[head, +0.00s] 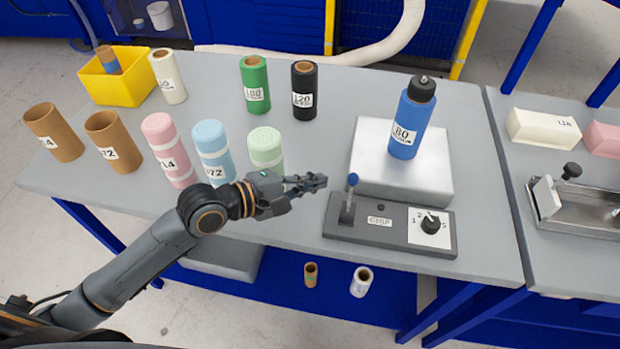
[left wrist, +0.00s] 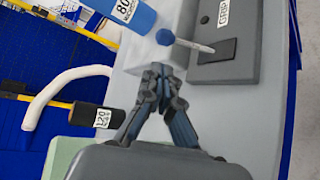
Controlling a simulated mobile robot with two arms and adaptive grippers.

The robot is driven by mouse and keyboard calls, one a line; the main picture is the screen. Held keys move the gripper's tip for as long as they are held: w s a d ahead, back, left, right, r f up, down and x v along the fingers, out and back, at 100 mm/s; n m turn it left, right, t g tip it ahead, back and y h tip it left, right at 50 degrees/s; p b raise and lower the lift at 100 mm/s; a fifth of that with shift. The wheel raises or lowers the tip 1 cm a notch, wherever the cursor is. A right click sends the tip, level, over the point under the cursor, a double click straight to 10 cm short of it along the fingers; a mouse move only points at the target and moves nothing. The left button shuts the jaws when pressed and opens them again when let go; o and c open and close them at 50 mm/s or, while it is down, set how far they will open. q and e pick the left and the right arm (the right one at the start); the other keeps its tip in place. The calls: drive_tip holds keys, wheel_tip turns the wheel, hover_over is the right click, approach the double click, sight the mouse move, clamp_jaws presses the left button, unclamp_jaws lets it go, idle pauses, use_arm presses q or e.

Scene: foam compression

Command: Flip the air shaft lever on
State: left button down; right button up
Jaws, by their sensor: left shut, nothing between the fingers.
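The air shaft lever (head: 350,195) stands on the left end of a dark grey control panel (head: 441,246). It has a blue ball knob on a pale stem rising from a black slot plate. In the left wrist view the lever (left wrist: 190,45) shows beyond the fingertips, its knob pointing left. My left gripper (head: 322,183) is shut and empty, just left of the lever knob with a small gap. It also shows in the left wrist view (left wrist: 160,72), fingertips together. My right gripper is not in view.
A silver block (head: 440,175) carrying a blue bottle (head: 410,125) stands behind the panel. The panel also has a rotary knob (head: 431,223). Pastel foam rolls (head: 213,150) and cardboard tubes (head: 112,142) stand left. The table centre (head: 315,145) is clear.

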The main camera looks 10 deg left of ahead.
sight(351, 194)
use_arm(q)
drive_tip(key=x, duration=0.5)
drive_tip(key=shift+w+d+p, duration=0.2)
drive_tip(key=shift+w+p, duration=0.05)
drive_tip(key=shift+p, duration=0.15)
drive_tip(key=shift+w+d+f, duration=0.25)
drive_tip(key=shift+w+d, duration=0.05)
drive_tip(key=shift+d, duration=0.05)
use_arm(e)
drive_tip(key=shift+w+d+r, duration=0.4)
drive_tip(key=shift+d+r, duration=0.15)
